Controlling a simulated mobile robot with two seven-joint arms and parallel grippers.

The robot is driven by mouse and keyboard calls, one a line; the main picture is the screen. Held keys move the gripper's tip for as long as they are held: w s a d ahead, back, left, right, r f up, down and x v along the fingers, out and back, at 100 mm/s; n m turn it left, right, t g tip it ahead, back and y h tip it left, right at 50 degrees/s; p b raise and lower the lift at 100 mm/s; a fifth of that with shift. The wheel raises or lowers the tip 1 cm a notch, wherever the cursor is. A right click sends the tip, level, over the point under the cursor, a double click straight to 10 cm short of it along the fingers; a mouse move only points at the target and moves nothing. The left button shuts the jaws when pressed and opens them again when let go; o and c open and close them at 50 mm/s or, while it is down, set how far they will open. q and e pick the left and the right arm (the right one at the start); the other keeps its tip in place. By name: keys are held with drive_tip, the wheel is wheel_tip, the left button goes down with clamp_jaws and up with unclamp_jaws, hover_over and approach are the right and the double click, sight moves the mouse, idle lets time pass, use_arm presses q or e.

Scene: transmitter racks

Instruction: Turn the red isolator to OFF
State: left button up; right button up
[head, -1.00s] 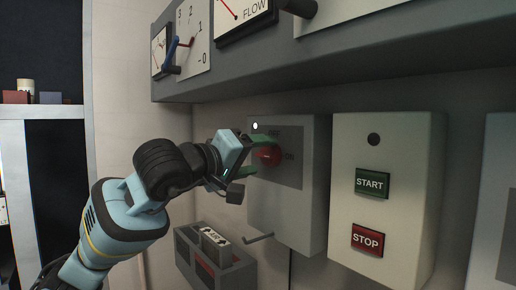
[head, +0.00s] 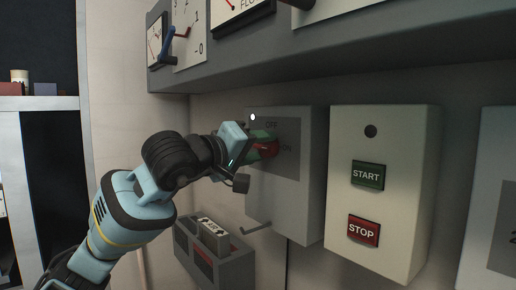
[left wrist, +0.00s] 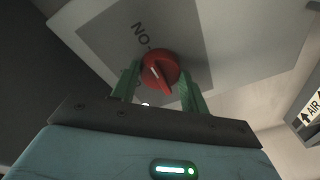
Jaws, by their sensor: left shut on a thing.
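The red isolator (head: 267,150) is a round red knob on a grey panel of a light grey box, with OFF printed above it and ON to its right. My left gripper (head: 263,144) is at the knob with its green fingers shut on it, partly hiding it in the head view. My right gripper is not in view.
A white box to the right carries a green START button (head: 367,175) and a red STOP button (head: 363,231). A grey gauge housing (head: 300,50) overhangs above. Below are a bent handle (head: 257,228) and a grey unit (head: 228,262) with an arrow label.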

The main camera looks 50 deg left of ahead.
use_arm(q)
drive_tip(key=n, duration=0.4)
drive_tip(key=shift+r+g+p, duration=0.1)
drive_tip(key=shift+g+p, duration=0.2)
drive_tip(key=shift+p, duration=0.05)
drive_tip(key=n, duration=0.4)
drive_tip(key=shift+a+g+h, duration=0.1)
drive_tip(key=shift+g+h, duration=0.2)
drive_tip(key=shift+h, duration=0.1)
drive_tip(key=n, duration=0.4)
drive_tip(key=shift+h+p, duration=0.3)
drive_tip(key=shift+h, duration=0.1)
drive_tip(key=shift+a+r+n+h, duration=0.1)
drive_tip(key=shift+n+h, duration=0.3)
drive_tip(key=shift+n, duration=1.7)
drive_tip(key=o, duration=1)
